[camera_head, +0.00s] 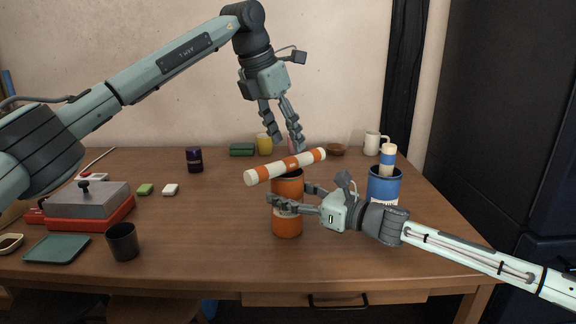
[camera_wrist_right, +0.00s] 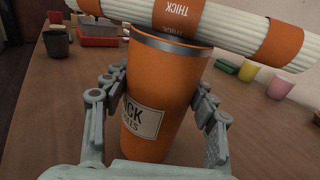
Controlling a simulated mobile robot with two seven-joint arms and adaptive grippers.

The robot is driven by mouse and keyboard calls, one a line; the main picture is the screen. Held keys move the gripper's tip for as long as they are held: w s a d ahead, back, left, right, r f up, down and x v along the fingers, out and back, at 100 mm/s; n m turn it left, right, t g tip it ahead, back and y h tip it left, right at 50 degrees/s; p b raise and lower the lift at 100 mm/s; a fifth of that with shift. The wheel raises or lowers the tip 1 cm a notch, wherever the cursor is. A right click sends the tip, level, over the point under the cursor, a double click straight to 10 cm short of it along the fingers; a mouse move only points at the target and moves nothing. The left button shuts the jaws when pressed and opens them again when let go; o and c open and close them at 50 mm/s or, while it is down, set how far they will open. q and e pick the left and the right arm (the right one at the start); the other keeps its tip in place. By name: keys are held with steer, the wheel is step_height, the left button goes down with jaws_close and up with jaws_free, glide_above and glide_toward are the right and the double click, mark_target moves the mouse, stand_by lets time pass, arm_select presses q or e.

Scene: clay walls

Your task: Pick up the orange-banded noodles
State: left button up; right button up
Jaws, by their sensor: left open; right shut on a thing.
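The orange-banded noodles (camera_head: 270,172) are a pale bundle with orange bands. They lie crosswise at the mouth of an orange canister (camera_head: 287,225), tilted with the right end higher. In the right wrist view the noodles (camera_wrist_right: 230,25) cross over the canister's metal rim, with "THICK" on the bands. My right gripper (camera_head: 290,196) is shut around the orange canister (camera_wrist_right: 160,85), one finger on each side. My left gripper (camera_head: 288,143) is open and empty, pointing down above the noodles. Whether its fingertips are clear of the bundle is hard to tell.
A blue canister (camera_head: 385,187) holding a blue-banded bundle (camera_head: 388,158) stands to the right, near my right wrist. A white mug (camera_head: 371,144), brown bowl (camera_head: 336,149) and yellow cup (camera_head: 265,144) stand behind. A dark cup (camera_head: 122,242) and a red-based grill (camera_head: 90,206) are left.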

mark_target(296, 156)
arm_select(q)
steer(key=shift+d+x, duration=0.15)
steer(key=shift+x, duration=1.25)
steer(key=shift+d+x, duration=0.15)
steer(key=shift+x, duration=1.2)
steer(key=shift+r, duration=0.15)
jaws_close()
